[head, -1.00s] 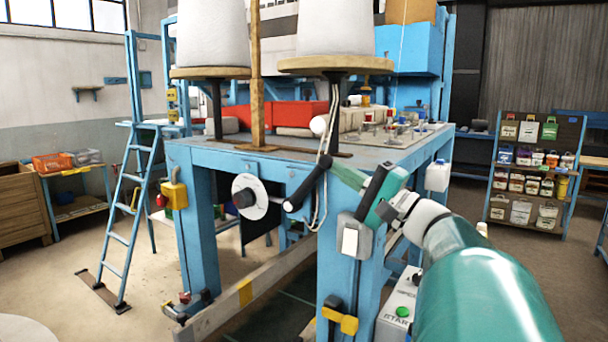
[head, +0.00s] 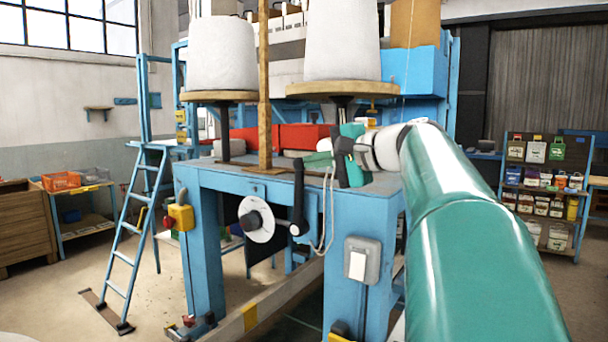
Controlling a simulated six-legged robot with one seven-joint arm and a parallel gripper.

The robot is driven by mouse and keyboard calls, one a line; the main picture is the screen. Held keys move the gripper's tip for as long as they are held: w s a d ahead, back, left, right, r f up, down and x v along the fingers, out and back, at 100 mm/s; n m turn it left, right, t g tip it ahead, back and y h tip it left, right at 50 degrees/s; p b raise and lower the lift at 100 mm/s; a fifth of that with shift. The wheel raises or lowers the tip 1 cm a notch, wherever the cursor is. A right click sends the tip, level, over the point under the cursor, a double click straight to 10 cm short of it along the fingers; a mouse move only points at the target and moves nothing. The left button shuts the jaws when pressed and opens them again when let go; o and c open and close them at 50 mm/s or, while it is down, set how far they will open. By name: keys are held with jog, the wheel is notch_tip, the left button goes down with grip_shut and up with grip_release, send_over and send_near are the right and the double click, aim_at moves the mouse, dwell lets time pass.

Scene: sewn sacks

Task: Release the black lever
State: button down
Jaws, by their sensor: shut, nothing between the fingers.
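The black lever (head: 298,195) stands almost upright at the front edge of the blue machine (head: 240,178), right of a white disc with a dark hub (head: 257,220). A small white ball (head: 295,229) shows at its lower end. My gripper (head: 316,160) comes in from the right above the machine's front edge. Its pale green fingers are shut and empty, pointing left, close to the lever's upper end in the picture. I cannot tell whether they touch it. My teal arm covers the right part of the machine top.
Large white cones (head: 222,55) stand on round wooden plates above the machine, beside a wooden post (head: 264,100). A pale cord loop (head: 326,225) hangs right of the lever. A grey switch box (head: 361,262) is on the front leg. A blue ladder (head: 135,235) stands left.

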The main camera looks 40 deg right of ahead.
jog(key=w+g, duration=0.1)
jog(key=w+a, duration=0.1)
jog(key=w, duration=0.1)
jog(key=w+r+g, duration=0.1)
jog(key=w, duration=0.1)
jog(key=shift+a+g+h, duration=0.3)
jog(key=shift+a, duration=0.1)
jog(key=w, duration=0.1)
jog(key=w+a, duration=0.1)
jog(key=shift+w, duration=0.35)
jog(key=shift+w+a+f, duration=0.15)
jog(key=v, duration=1.4)
jog(key=shift+s, duration=0.3)
jog(key=shift+w, duration=0.1)
